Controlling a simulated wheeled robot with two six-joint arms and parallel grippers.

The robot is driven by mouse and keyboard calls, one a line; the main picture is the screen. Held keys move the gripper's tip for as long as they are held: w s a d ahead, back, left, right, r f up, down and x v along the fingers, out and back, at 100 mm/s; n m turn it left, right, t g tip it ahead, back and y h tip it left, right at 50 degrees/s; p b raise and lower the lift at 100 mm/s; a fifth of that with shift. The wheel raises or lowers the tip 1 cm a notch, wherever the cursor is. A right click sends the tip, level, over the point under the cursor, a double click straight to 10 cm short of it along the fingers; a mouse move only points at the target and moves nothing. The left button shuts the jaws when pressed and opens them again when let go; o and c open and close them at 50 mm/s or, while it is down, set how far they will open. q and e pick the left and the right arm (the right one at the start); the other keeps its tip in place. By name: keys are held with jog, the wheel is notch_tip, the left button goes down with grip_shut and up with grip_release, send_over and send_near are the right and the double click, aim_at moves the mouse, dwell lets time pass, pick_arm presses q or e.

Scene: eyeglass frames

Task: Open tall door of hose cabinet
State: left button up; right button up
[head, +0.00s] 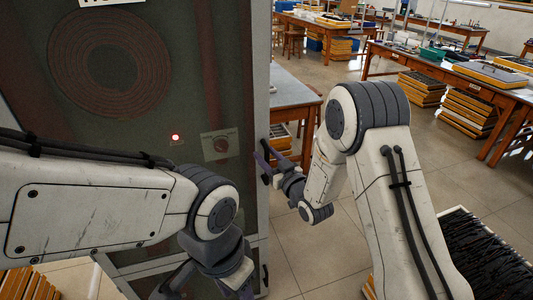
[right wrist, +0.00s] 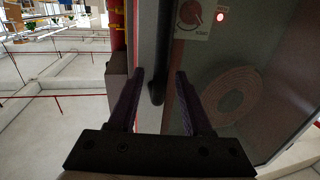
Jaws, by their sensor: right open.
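The hose cabinet's tall door (head: 175,95) fills the left of the head view and looks shut. A coiled hose (head: 110,66) shows through its dark glass, and it also shows in the right wrist view (right wrist: 230,100). A dark upright handle (right wrist: 156,86) stands on the pale door edge in the right wrist view. My right gripper (head: 262,152) is at the door's right edge. Its fingers (right wrist: 159,75) are open, one on each side of the handle, with gaps visible; contact cannot be told. My left gripper (head: 207,287) hangs in front of the lower door, partly cut off by the frame.
A wooden table (head: 294,95) stands just right of the cabinet. A tray of dark frames (head: 480,255) is at lower right. Tiled floor lies between.

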grip_shut()
dwell(1.5)
